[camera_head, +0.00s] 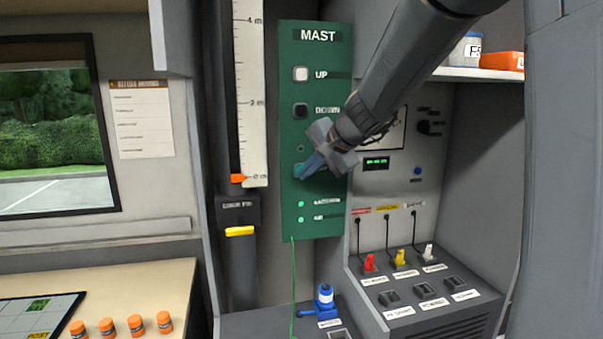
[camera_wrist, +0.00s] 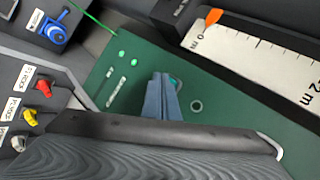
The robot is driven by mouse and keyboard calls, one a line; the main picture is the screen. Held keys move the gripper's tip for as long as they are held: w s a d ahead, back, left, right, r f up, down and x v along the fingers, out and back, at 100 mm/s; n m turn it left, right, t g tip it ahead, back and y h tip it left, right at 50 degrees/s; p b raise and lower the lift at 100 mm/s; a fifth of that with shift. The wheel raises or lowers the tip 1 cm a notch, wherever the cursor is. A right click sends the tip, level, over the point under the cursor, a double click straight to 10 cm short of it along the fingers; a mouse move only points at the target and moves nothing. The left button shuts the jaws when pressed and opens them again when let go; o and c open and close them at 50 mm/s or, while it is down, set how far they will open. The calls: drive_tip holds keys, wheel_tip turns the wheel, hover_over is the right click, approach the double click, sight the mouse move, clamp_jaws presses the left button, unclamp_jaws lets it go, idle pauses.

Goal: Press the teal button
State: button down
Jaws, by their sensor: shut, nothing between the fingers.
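The teal button (camera_head: 298,170) is on the green MAST panel (camera_head: 318,225), below the white UP button (camera_head: 301,74) and the black DOWN button (camera_head: 301,110). My gripper (camera_head: 309,168) is shut and empty, with its blue fingertips in front of the teal button and covering part of it. In the wrist view the fingers (camera_wrist: 162,92) point at the panel, and a teal edge of the button (camera_wrist: 177,83) shows beside them. I cannot tell whether the tips touch the button.
A white mast scale (camera_head: 252,100) with an orange pointer (camera_head: 237,179) stands left of the panel. Red, yellow and white plugs (camera_head: 399,258) sit on a console at the right. Several orange-capped bottles (camera_head: 135,325) are on the table.

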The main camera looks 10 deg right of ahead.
drive_tip(key=shift+w, duration=0.35)
idle(0.7)
idle(0.4)
drive_tip(key=shift+s+b, duration=0.35)
drive_tip(key=shift+s, duration=0.45)
drive_tip(key=shift+s+b, duration=0.55)
drive_tip(key=shift+s, duration=1.95)
drive_tip(key=s+f+n+g+h, duration=0.3)
drive_tip(key=s+f+n+g, duration=0.4)
drive_tip(key=s+f, duration=1.6)
wheel_tip(320, 180, down, 3)
drive_tip(key=n, duration=0.4)
drive_tip(key=shift+a+g+h, duration=0.3)
drive_tip(key=shift+a+h, duration=0.05)
drive_tip(key=shift+h, duration=0.05)
